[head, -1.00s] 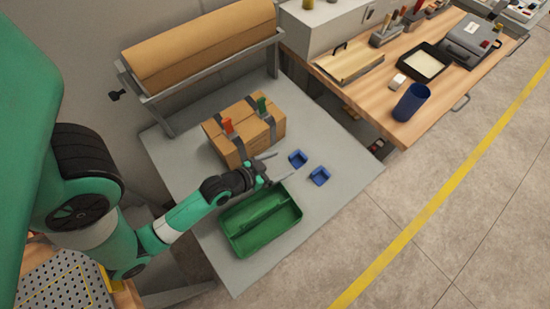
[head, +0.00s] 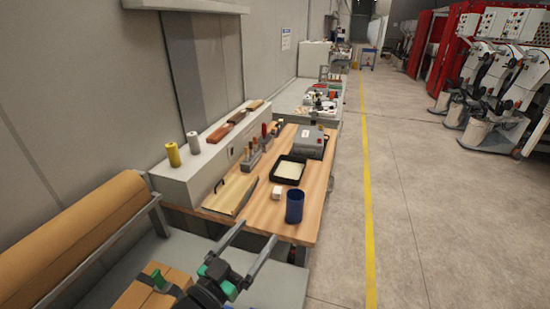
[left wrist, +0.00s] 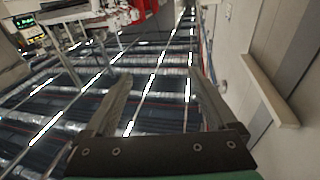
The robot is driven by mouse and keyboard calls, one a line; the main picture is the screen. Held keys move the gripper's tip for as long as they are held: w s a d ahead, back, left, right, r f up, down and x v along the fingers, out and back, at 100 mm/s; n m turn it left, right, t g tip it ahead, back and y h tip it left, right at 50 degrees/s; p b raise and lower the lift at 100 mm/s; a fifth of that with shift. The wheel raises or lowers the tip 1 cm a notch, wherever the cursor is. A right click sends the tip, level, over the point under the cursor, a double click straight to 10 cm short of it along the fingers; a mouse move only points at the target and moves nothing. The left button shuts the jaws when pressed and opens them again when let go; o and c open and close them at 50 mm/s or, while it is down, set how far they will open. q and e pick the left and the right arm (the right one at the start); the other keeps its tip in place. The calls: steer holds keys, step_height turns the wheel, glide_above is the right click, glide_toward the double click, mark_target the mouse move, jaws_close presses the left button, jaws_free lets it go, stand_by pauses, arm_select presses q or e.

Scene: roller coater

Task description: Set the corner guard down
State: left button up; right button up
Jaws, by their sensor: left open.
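My left gripper (head: 257,233) is at the bottom middle of the head view, raised, with its two grey fingers apart and nothing between them. It also shows open and empty in the left wrist view (left wrist: 160,78), which faces the ceiling and a wall. The strapped cardboard box (head: 140,297) is cut off at the bottom left of the head view, with a green piece (head: 157,279) on top. I cannot make out a corner guard for certain. My right gripper is not in view.
The grey table (head: 275,287) lies beneath the gripper. A brown paper roll (head: 75,235) hangs in a rack at left. Beyond is a wooden bench (head: 265,212) with a blue cup (head: 294,206) and a black tray (head: 288,170). A clear floor aisle runs at right.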

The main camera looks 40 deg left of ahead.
arm_select(q)
steer(key=s+d+r+m+t+h, duration=0.1)
steer(key=s+d+r+t+h, duration=0.1)
steer(key=r, duration=0.9)
steer(key=s+d+r+m+t+h, duration=0.1)
steer(key=d+r+t, duration=0.2)
steer(key=r, duration=0.9)
steer(key=s+d+r+t+h, duration=0.2)
steer(key=d+r, duration=0.5)
steer(key=r, duration=0.5)
steer(key=shift+s+d+r+m+t+h, duration=0.2)
steer(key=shift+s+m+t+h, duration=0.15)
steer(key=shift+t, duration=0.45)
steer(key=shift+o, duration=0.5)
steer(key=shift+a, duration=0.1)
